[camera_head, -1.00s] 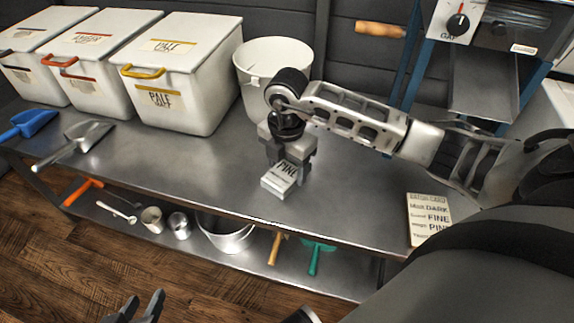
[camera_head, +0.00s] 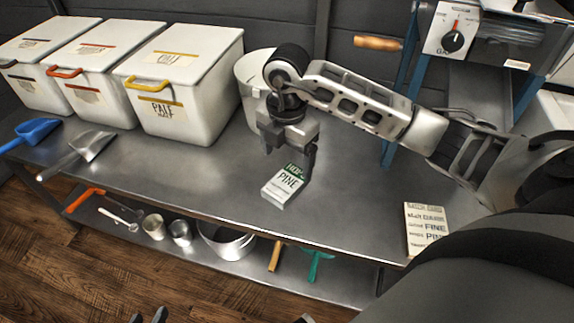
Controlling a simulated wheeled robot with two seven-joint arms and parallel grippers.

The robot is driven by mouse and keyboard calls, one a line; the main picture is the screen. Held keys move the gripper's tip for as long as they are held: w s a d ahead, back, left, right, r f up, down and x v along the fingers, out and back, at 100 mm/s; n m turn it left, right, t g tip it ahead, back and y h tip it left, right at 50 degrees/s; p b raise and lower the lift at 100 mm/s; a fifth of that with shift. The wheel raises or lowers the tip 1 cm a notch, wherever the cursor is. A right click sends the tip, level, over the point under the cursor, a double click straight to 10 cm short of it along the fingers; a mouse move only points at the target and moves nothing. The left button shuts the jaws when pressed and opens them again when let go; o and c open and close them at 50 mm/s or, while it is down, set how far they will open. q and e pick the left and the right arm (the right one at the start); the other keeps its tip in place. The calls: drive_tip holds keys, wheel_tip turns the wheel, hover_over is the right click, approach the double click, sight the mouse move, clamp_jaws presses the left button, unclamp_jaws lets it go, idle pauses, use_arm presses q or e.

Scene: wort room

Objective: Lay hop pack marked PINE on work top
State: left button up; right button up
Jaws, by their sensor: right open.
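The hop pack marked PINE (camera_head: 284,187) lies on the metal work top (camera_head: 352,215), a small pale pack with a green band. My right gripper (camera_head: 289,150) is just above and behind the pack, with its fingers open and pointing down. One finger shows close to the pack's far right end; whether it touches cannot be told. My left gripper (camera_head: 148,317) barely shows at the bottom edge, only its fingertips, over the floor.
Several white lidded bins, one marked PALE (camera_head: 185,88), stand at the back left, with a white bucket (camera_head: 252,85) beside them. Scoops (camera_head: 82,149) lie at the left. A batch card (camera_head: 426,228) is at the right. A mill (camera_head: 470,45) stands behind. The lower shelf holds a pan (camera_head: 226,240) and tools.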

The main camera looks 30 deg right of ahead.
use_arm(q)
drive_tip(key=r, duration=0.3)
drive_tip(key=shift+s+a+t+p, duration=0.1)
drive_tip(key=shift+a+t+p, duration=0.1)
drive_tip(key=shift+t+p, duration=0.2)
use_arm(e)
wheel_tip(320, 180, up, 5)
drive_tip(key=shift+r, duration=0.1)
